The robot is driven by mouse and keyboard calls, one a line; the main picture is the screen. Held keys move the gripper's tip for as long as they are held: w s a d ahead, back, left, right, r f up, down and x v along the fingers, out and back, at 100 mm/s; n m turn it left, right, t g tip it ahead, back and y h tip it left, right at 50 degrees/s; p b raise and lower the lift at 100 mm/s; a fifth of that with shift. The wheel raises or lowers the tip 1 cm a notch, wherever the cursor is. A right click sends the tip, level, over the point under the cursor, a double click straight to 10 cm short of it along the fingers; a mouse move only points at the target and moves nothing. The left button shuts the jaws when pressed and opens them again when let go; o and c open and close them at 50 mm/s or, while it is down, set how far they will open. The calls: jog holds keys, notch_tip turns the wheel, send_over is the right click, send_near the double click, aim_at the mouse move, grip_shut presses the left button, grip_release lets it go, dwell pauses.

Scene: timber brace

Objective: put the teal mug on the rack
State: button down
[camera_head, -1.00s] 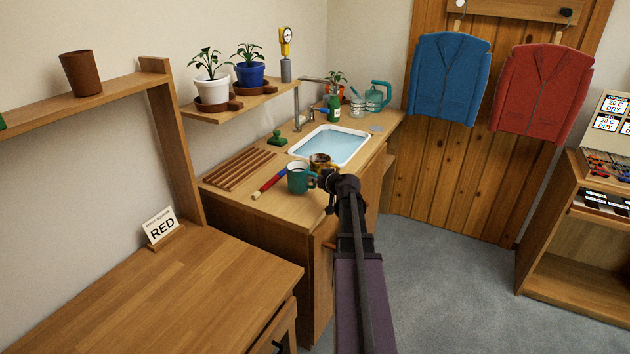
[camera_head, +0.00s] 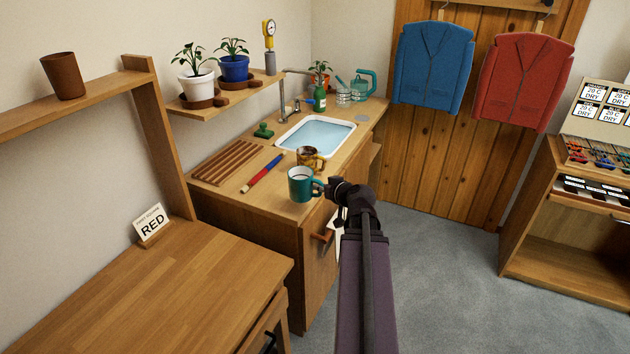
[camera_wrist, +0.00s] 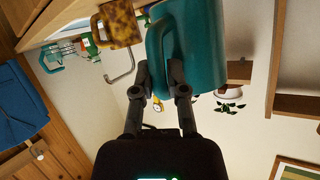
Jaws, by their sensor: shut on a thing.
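The teal mug (camera_head: 299,185) is upright at the front edge of the sink counter. I cannot tell from the head view whether it touches the counter. My gripper (camera_head: 324,189) is at its right side, shut on its handle. In the wrist view, the mug (camera_wrist: 203,45) fills the upper middle, and my two fingers (camera_wrist: 161,91) close around the handle. The slatted wooden rack (camera_head: 238,162) lies empty on the counter, left of and behind the mug.
A brown mottled mug (camera_head: 310,157) stands close behind the teal mug. A red and blue stick (camera_head: 262,174) lies between the rack and the mugs. The sink (camera_head: 316,134) and a green stamp-like object (camera_head: 264,131) are farther back. A plant shelf (camera_head: 225,94) overhangs the counter.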

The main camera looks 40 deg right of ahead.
jog(key=shift+s+a+r, duration=0.1)
jog(key=shift+s+a, duration=0.15)
jog(key=shift+s, duration=0.6)
jog(key=shift+r, duration=0.15)
notch_tip(320, 180, up, 30)
jog(key=p, duration=3.1)
jog(key=shift+r, duration=0.25)
jog(key=shift+s, duration=0.1)
